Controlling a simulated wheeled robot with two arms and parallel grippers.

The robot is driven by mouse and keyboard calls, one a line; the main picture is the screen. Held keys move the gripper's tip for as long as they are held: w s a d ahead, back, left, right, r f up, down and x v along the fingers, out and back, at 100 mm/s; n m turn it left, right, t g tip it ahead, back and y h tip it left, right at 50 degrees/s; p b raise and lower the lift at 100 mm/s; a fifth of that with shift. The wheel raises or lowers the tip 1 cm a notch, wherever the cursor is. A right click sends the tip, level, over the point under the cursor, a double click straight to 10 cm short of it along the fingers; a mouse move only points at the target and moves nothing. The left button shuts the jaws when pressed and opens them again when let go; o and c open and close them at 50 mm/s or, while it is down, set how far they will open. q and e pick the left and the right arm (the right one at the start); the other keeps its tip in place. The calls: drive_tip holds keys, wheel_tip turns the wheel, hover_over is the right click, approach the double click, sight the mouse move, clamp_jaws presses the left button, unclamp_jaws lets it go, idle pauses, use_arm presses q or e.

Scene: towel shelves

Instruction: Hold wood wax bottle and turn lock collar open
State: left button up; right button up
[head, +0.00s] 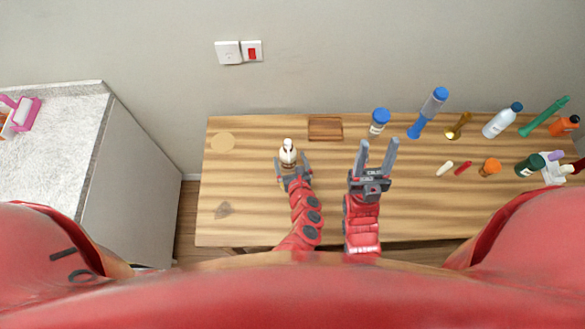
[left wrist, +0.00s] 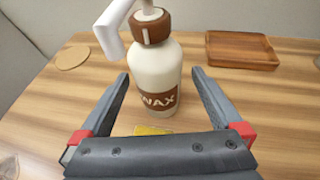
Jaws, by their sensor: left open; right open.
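The wood wax bottle (head: 287,156) stands upright on the wooden table. In the left wrist view the bottle (left wrist: 155,75) is cream with a brown WAX label, a brown lock collar (left wrist: 151,26) and a white pump nozzle (left wrist: 108,33). My left gripper (head: 293,163) is open, with its fingers pointing at the bottle, one to each side of its lower body in the left wrist view (left wrist: 160,85); I cannot tell whether they touch it. My right gripper (head: 377,153) is open and empty, to the right of the bottle, pointing toward the back of the table.
A brown wooden tray (head: 325,128) lies behind and right of the bottle, and a round disc (head: 222,141) lies at the back left. A blue-capped jar (head: 378,122) and several bottles and tools fill the right side. The table's left front is mostly clear.

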use_arm(q)
drive_tip(key=x, duration=0.3)
drive_tip(key=shift+w+d+f, duration=0.1)
drive_tip(key=shift+w+f, duration=0.05)
drive_tip(key=shift+w, duration=0.05)
drive_tip(key=shift+w+a, duration=0.25)
drive_tip(key=shift+w, duration=0.15)
drive_tip(key=shift+f, duration=0.15)
drive_tip(key=shift+c, duration=0.2)
drive_tip(key=c, duration=1.5)
drive_tip(key=shift+c, duration=0.2)
